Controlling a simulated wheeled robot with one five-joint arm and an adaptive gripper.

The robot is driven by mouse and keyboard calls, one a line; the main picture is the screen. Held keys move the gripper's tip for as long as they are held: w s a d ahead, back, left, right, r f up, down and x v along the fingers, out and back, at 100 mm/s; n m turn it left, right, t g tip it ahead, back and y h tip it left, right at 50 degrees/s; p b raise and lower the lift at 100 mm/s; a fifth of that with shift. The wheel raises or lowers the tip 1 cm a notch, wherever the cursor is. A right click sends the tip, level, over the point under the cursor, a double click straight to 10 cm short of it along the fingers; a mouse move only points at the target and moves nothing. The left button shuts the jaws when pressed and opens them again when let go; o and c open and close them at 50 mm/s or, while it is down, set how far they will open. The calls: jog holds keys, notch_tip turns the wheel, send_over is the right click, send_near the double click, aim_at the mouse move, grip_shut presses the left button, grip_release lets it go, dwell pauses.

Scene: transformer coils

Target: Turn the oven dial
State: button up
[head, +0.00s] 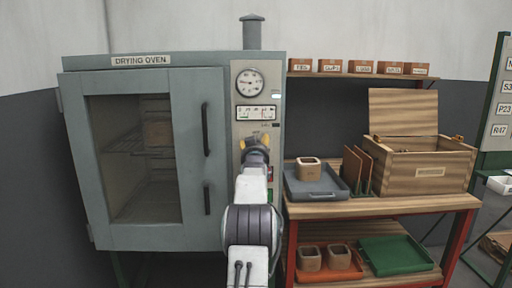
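The grey drying oven (148,230) stands at the left in the head view, its windowed door shut. Its light control panel (240,88) runs down the right side, with a round gauge (250,82) at the top and a small scale plate (257,113) below it. My gripper (255,142) is raised in front of the panel, just below the scale plate. Yellow-orange fingertip parts show at its upper end. The dial itself is not visible; my gripper and arm cover that part of the panel. I cannot tell whether the gripper touches it or how its fingers stand.
A wooden bench (400,205) stands right of the oven. It holds a grey tray (318,193) with a coil block (308,168) and an open wooden box (418,175). An orange tray (345,270) and a green tray (397,253) lie below. Two dark handles mark the oven door.

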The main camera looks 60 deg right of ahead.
jog(key=shift+c, duration=0.3)
jog(key=c, duration=1.1)
jog(key=shift+c, duration=0.2)
jog(key=shift+r+m, duration=0.1)
jog(key=shift+m, duration=0.2)
jog(key=shift+a+m+b, duration=0.1)
jog(key=shift+m+b, duration=0.2)
jog(key=shift+m, duration=2.4)
jog(key=shift+r, duration=0.1)
jog(key=o, duration=1.2)
jog(key=shift+w, duration=0.1)
jog(key=shift+a, duration=0.1)
